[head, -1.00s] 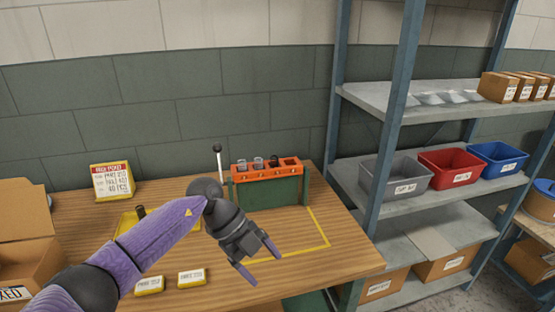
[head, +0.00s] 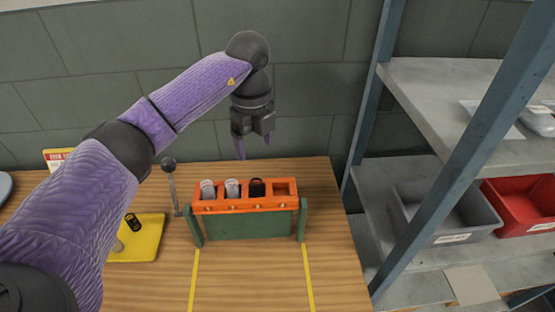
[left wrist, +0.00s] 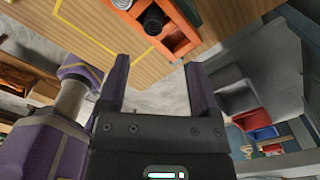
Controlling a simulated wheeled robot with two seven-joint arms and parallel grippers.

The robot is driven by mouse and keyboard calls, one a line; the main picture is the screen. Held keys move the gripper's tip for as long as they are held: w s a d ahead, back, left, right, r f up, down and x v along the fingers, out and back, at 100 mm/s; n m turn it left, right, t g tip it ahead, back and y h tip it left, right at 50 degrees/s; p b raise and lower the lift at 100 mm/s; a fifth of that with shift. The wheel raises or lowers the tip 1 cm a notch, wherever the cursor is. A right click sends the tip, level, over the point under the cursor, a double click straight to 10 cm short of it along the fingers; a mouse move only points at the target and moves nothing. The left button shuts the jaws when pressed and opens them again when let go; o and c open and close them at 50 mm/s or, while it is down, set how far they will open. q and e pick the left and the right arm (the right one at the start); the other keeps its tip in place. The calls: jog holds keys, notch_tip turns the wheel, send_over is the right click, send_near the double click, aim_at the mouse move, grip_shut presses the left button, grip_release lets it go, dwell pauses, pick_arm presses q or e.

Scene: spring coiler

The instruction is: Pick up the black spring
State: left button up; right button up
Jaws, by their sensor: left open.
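An orange-topped rack (head: 245,205) with green legs stands on the wooden table. A black spring (head: 257,188) sits upright in its third compartment from the left. In the left wrist view the black spring (left wrist: 153,19) shows in the orange rack (left wrist: 182,40), past my fingers. Two silver springs (head: 208,188) (head: 232,187) fill the compartments to its left, and the rightmost compartment looks empty. My left gripper (head: 254,152) points down above and behind the rack, apart from the black spring. Its fingers (left wrist: 155,75) are open with nothing between them. My right gripper is not in view.
A lever with a dark knob (head: 168,163) stands just left of the rack. A yellow tray (head: 150,240) with another dark coil-like piece (head: 132,222) lies further left. Shelving with a grey bin (head: 445,215) and a red bin (head: 525,205) is at right.

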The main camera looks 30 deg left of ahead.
aim_at(256, 182)
pick_arm(q)
jog(key=f, duration=0.2)
jog(key=s+f, duration=0.1)
jog(key=f, duration=0.2)
jog(key=shift+d+f, duration=0.1)
jog(key=shift+f, duration=0.05)
notch_tip(256, 182, down, 4)
jog(key=shift+s+d+r+b, duration=0.1)
jog(key=shift+r+b, duration=0.15)
jog(key=shift+b, duration=0.15)
jog(key=shift+f, duration=0.5)
jog(key=shift+c, duration=0.4)
grip_shut()
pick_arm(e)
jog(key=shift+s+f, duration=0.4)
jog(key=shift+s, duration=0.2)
